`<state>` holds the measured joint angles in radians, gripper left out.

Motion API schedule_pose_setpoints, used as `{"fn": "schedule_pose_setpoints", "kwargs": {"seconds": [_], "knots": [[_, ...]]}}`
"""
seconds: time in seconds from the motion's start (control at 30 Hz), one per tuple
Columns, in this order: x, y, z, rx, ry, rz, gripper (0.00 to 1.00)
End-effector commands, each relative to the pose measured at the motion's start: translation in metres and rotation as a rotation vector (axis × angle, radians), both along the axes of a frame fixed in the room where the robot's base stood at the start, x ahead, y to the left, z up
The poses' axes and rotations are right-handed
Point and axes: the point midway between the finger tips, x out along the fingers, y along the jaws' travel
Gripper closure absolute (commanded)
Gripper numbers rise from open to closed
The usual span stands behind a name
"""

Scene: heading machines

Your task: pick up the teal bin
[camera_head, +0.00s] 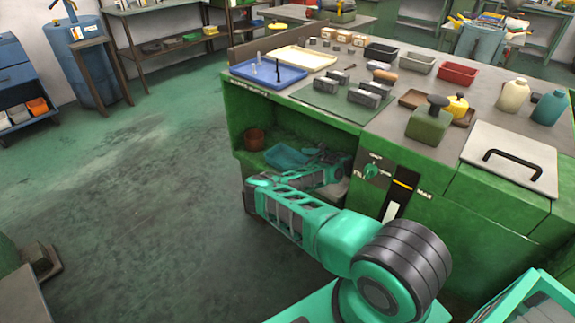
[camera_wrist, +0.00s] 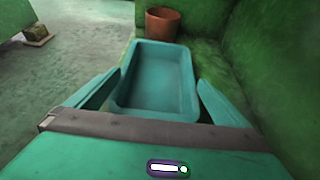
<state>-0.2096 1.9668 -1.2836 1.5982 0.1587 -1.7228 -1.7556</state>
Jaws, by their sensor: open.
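The teal bin (camera_wrist: 157,84) is a shallow, empty rectangular tray. It sits inside the open recess of the green machine, and it also shows in the head view (camera_head: 287,156), partly hidden behind my arm. My gripper (camera_wrist: 158,98) is open, with one finger on each side of the bin's near end. The near end of the bin lies between the fingers. I cannot tell whether the fingers touch its walls. In the head view my gripper (camera_head: 318,158) reaches into the recess.
A brown pot (camera_wrist: 166,26) stands just behind the bin, and it shows in the head view (camera_head: 254,139). The recess wall (camera_wrist: 270,70) rises close on the right. The machine top (camera_head: 425,100) holds trays, bottles and blocks. Open floor (camera_head: 120,210) lies to the left.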

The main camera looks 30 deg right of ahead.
Motion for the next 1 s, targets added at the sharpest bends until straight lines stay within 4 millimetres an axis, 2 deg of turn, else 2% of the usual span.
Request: {"fn": "schedule_pose_setpoints", "kwargs": {"seconds": [0.4,0.67,0.7,0.83,0.87,0.9,1.0], "knots": [[0.041,0.020,-0.022,0.000,0.000,0.003,0.00],[0.043,0.021,-0.025,0.003,0.003,0.001,0.00],[0.043,0.021,-0.025,0.004,0.003,0.000,0.05],[0.042,0.022,-0.026,0.005,0.004,0.001,0.35],[0.042,0.022,-0.027,0.006,0.004,0.000,0.35],[0.042,0.022,-0.026,0.006,0.004,0.000,0.39],[0.042,0.022,-0.027,0.007,0.006,0.001,0.39]]}}
